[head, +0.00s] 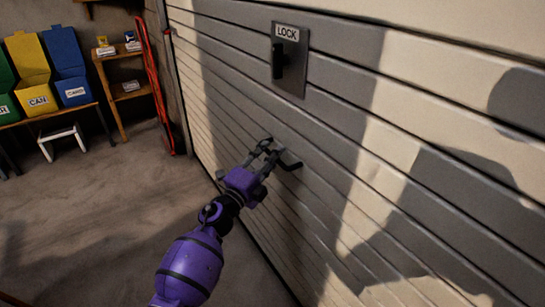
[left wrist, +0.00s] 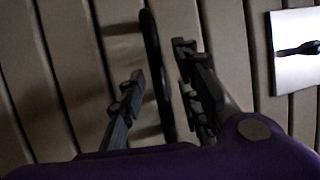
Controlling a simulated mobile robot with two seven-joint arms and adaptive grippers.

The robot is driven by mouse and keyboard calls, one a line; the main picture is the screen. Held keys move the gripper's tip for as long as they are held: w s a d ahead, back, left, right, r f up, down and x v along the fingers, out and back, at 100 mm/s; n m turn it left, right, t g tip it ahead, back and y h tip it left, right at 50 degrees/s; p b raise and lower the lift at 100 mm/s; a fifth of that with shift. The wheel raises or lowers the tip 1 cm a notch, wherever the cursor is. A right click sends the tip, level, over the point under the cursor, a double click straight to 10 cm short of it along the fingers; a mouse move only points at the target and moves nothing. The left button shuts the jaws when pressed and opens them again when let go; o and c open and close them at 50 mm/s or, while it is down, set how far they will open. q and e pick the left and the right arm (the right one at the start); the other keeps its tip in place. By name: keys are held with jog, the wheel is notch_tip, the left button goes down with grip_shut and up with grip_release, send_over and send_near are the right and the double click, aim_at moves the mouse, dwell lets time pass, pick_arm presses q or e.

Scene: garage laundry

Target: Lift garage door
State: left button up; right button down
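The garage door (head: 345,185) is a slatted, closed-looking panel filling the right of the head view. A dark handle (head: 290,164) sits low on it; in the left wrist view it is a long dark bar (left wrist: 156,75). My left gripper (head: 268,149) is at the handle with its fingers open. In the left wrist view the fingers (left wrist: 158,68) stand on either side of the bar, with a clear gap to the left finger. I cannot tell whether the right finger touches it. My right gripper is out of view.
A lock plate marked LOCK (head: 290,85) with a dark lever is on the door above the handle. Yellow (head: 35,80) and blue (head: 67,68) bins, a wooden shelf (head: 125,92), a white stool (head: 62,134) and a red ladder-like frame (head: 155,85) stand at left. The floor between is clear.

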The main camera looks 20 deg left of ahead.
aim_at(283, 106)
pick_arm(q)
jog(key=shift+w, duration=0.3)
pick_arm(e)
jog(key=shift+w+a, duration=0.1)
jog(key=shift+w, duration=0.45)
pick_arm(q)
grip_shut()
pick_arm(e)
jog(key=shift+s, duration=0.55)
